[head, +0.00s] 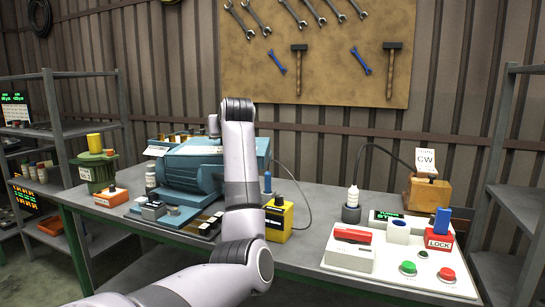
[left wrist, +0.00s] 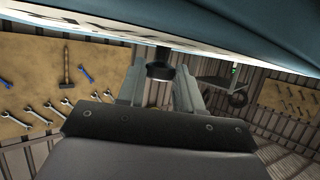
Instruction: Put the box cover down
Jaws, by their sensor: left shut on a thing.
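A large blue box-shaped body (head: 188,168) sits on the workbench left of my arm, and I cannot tell where its cover ends and the box begins. My left gripper (left wrist: 160,76) is shut on a dark knob (left wrist: 160,70) in the left wrist view. The knob meets a blue and whitish surface (left wrist: 225,38), apparently the box cover, across the top of that tilted view. In the head view my left arm reaches over the bench, and its fingers are hidden. I cannot tell whether the cover rests on anything. My right gripper is not in view.
A yellow block (head: 279,221) stands just right of my arm. A white control panel (head: 350,262) with buttons is at the right front of the workbench (head: 320,200). An orange block (head: 110,196) and green container (head: 97,170) stand left. Bench between yellow block and panel is mostly clear.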

